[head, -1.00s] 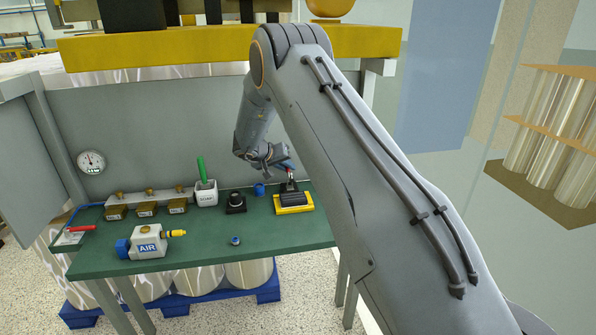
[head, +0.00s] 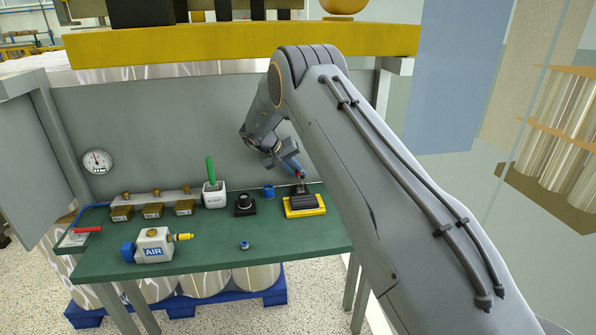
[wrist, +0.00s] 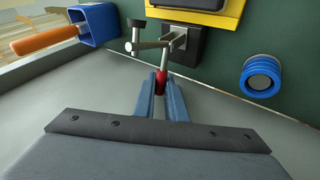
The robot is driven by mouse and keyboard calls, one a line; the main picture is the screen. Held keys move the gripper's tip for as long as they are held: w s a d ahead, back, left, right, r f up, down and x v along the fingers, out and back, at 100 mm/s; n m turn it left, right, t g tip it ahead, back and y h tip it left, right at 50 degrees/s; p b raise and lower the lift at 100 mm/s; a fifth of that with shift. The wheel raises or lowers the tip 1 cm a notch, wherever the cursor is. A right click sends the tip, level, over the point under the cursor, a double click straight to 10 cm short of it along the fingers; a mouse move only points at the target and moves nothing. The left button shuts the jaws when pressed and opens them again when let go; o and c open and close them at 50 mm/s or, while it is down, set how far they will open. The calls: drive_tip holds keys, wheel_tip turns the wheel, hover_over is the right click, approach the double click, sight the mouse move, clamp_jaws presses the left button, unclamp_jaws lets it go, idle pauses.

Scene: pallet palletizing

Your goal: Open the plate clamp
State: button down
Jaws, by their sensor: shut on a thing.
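The plate clamp stands at the back of the green bench, behind a yellow-framed black plate (head: 304,206). Its metal link and black-tipped arm show in the wrist view (wrist: 165,40), on a black base. The clamp's red handle grip (wrist: 160,82) is between the blue fingers of my gripper (wrist: 162,88). My gripper is shut on it. In the head view my gripper (head: 297,171) reaches down to the clamp from the upper left. The fingers hide part of the handle, and the yellow frame is cut off at the top of the wrist view.
A blue ring-shaped part (head: 268,192) stands left of the clamp, then a black knob unit (head: 245,204) and a white cup (head: 214,196). A blue holder (wrist: 98,24) with an orange-handled tool (wrist: 45,40) is on the clamp's other side. A grey panel (head: 200,125) rises behind.

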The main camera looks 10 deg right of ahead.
drive_tip(key=c, duration=1.8)
unclamp_jaws()
drive_tip(key=shift+a+r, duration=0.2)
drive_tip(key=b+v, duration=0.2)
drive_tip(key=v, duration=0.5)
drive_tip(key=shift+r, duration=0.1)
